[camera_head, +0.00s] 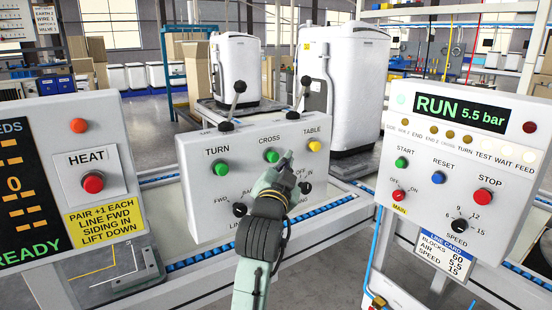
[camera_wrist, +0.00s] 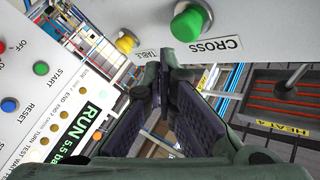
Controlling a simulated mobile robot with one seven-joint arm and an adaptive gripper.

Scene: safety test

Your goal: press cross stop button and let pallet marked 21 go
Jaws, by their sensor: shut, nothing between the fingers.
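The green CROSS button (camera_head: 272,156) is in the middle of the top row on the sloped central control box. It also shows large at the top of the wrist view (camera_wrist: 188,22), beside its CROSS label. My gripper (camera_head: 287,157) is shut and empty, its fingertips in front of the box just right of the CROSS button in the head view. In the wrist view the closed fingertips (camera_wrist: 167,72) are below the button, with a visible gap. I cannot make out any pallet marked 21.
Beside CROSS are the green TURN button (camera_head: 221,168) and yellow TABLE button (camera_head: 315,146). Two black-knobbed levers (camera_head: 239,87) rise behind. The right panel (camera_head: 463,145) reads RUN 5.5 bar and has a red STOP button (camera_head: 484,196). A red HEAT button (camera_head: 93,182) is left. White appliances (camera_head: 343,85) stand behind.

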